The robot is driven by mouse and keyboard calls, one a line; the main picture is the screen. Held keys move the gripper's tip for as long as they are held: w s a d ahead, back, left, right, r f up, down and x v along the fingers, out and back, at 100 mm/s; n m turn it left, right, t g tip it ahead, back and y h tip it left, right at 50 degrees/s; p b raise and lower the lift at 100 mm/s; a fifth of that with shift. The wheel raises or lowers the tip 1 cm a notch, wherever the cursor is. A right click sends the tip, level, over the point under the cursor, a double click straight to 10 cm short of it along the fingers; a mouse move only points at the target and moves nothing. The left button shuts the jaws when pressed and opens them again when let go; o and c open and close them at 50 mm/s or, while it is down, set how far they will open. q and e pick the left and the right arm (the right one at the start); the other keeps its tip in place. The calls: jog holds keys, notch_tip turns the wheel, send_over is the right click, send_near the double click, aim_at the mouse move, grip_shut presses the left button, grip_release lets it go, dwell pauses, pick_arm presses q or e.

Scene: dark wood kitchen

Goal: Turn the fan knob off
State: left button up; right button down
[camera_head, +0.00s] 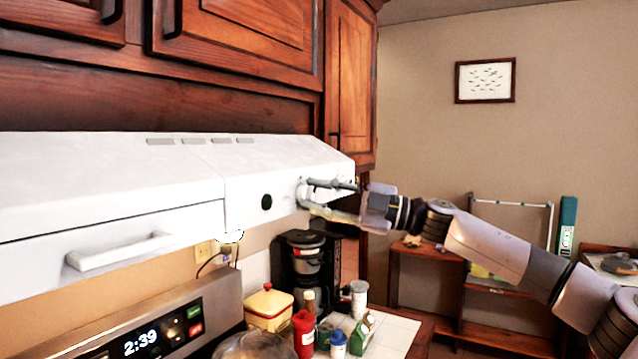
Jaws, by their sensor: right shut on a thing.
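The fan knob (301,192) is a small light-coloured knob on the front of the white range hood (120,178), near the hood's right end. My right gripper (308,194) comes in from the right and is shut on the knob, one finger above it and one below. The fingers hide part of the knob, so its turned position cannot be read. A dark round spot (267,202) sits on the hood front to the left of the knob. My left gripper is not in view.
Wooden cabinets (238,38) hang above the hood. Below it are a stove panel with a clock (142,342), a black coffee maker (303,258), a yellow canister (269,306) and several bottles on the counter. A low wooden shelf (425,250) stands behind my right arm.

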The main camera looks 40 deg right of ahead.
jog(key=n+p, duration=0.1)
jog(key=n+g+p, duration=0.1)
jog(key=n, duration=0.1)
jog(key=shift+r+n, duration=0.3)
jog(key=shift+r, duration=0.1)
jog(key=shift+n+g+p, duration=0.5)
jog(key=shift+n+p, duration=0.4)
jog(key=shift+n, duration=0.1)
jog(key=shift+f+h, duration=0.1)
jog(key=shift+h, duration=0.3)
jog(key=c, duration=1.3)
grip_release()
jog(key=shift+f, duration=0.1)
